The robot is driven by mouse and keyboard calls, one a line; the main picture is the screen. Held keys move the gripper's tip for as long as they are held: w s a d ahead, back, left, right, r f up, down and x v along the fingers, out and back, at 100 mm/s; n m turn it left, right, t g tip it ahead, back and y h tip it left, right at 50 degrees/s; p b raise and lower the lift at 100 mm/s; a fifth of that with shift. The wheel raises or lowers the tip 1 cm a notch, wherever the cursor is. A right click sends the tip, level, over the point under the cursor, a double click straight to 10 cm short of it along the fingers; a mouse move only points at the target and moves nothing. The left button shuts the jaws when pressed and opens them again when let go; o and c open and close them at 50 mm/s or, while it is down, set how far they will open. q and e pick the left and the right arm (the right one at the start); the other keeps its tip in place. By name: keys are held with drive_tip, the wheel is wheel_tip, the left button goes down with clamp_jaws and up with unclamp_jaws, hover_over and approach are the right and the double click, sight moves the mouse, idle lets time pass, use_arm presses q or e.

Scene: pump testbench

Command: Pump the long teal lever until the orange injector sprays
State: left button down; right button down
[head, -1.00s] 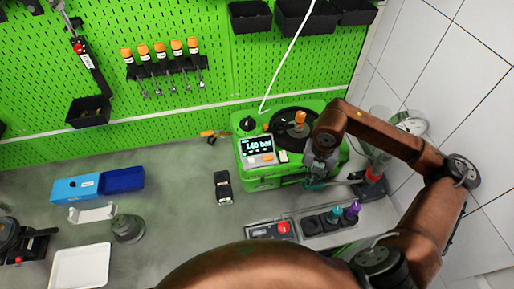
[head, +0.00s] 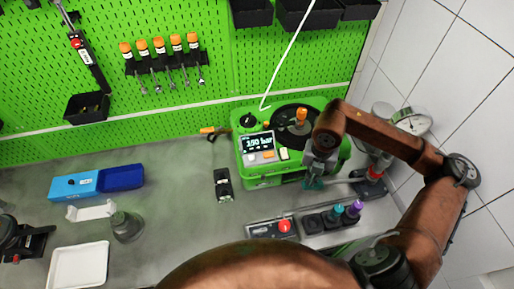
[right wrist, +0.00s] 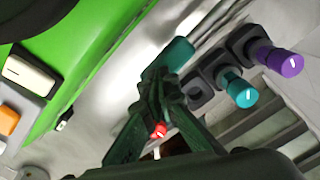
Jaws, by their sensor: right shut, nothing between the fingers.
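The long lever is a grey bar with a teal grip (head: 314,184), which lies in front of the green tester (head: 262,182). The teal grip (right wrist: 173,58) also shows just beyond my right fingertips in the right wrist view. My right gripper (head: 317,169) is shut with nothing between its fingers, and its tips (right wrist: 166,92) are at or against the grip; exact contact is unclear. The orange injector (head: 301,117) stands upright in the tester's dark round top; no spray is visible. The display (head: 258,143) reads 150 bar. My left gripper is not in view.
A gauge (head: 412,121) and a red-collared pump part (head: 374,173) stand at the right by the tiled wall. A panel with a red button (head: 284,226) and teal and purple knobs (head: 354,208) lies in front of the lever. A black meter (head: 223,184) lies left of the tester.

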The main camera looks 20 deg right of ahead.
drive_tip(key=shift+a+f+b, duration=0.2)
drive_tip(key=shift+f+b, duration=1.15)
drive_tip(key=shift+f, duration=0.55)
drive_tip(key=shift+r, duration=0.3)
drive_tip(key=shift+d+r+p, duration=0.2)
drive_tip(key=shift+r+p, duration=0.65)
drive_tip(key=shift+r, duration=0.45)
drive_tip(key=shift+d+r+p, duration=0.15)
drive_tip(key=shift+r+p, duration=0.7)
drive_tip(key=shift+r, duration=0.4)
wheel_tip(320, 180, up, 6)
drive_tip(key=p, duration=0.3)
